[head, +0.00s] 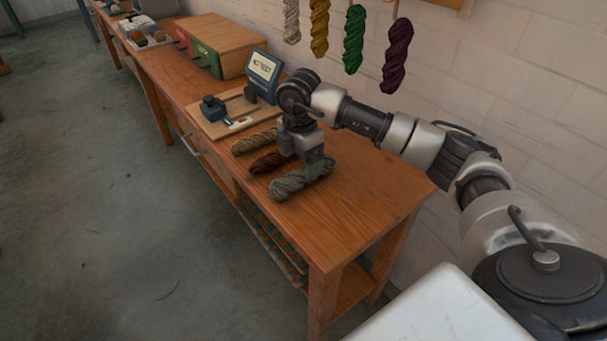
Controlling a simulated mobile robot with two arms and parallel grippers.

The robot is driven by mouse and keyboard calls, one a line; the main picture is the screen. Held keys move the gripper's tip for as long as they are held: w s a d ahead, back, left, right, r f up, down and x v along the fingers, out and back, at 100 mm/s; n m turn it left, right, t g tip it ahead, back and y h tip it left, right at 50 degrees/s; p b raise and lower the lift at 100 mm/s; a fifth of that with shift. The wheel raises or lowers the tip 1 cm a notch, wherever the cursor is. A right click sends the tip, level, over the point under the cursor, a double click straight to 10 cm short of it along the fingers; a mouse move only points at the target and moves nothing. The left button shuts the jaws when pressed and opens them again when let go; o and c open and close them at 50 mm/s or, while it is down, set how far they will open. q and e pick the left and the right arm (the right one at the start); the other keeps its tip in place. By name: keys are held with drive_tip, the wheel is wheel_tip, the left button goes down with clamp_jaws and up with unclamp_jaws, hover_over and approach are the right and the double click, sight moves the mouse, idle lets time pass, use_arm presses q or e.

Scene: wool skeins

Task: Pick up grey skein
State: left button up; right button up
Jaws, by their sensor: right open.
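The grey skein (290,185) lies on the wooden table (345,205), nearest of three skeins in a row. My right gripper (315,172) points down over the right part of the grey skein, with its fingers at or just around it. It is open; the fingers hide part of the skein, and I cannot tell whether they touch it. A brown skein (264,163) lies just behind the grey one, and a tan skein (250,143) lies behind that. My left gripper does not show.
A board with a dark blue device (215,108) and a tilted display (263,70) stand behind the skeins. A wooden drawer box (225,45) is farther back. Skeins, such as a green one (354,40), hang on the wall. The table's near right end is clear.

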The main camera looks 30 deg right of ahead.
sight(301, 170)
drive_tip(key=f, duration=0.4)
drive_tip(key=shift+s, duration=0.2)
drive_tip(key=c, duration=1)
